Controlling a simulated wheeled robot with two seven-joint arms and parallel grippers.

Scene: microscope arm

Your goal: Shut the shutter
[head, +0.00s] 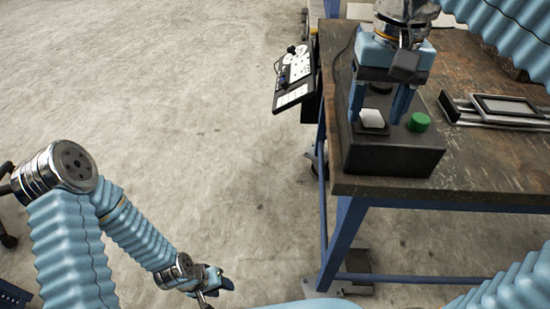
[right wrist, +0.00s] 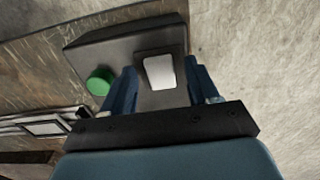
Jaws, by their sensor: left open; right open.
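A black control box (head: 385,162) sits on the workbench near its left end. It has a white rocker or push button (head: 372,118) on a dark square base and a round green button (head: 418,122) to its right. My right gripper (head: 380,104) is over the box, fingers pointing down and apart, one to each side of the white button. The right wrist view shows the white button (right wrist: 160,73) between the fingers and the green button (right wrist: 100,81) outside them. I cannot tell whether the fingers touch the box. No part is clearly recognisable as a shutter. My left gripper (head: 214,284) is open and empty, low over the floor.
The worn wooden workbench (head: 480,165) has blue legs. A grey framed device (head: 500,108) lies right of the box. A black panel with white dials (head: 295,78) hangs at the bench's left side. The concrete floor to the left is mostly clear.

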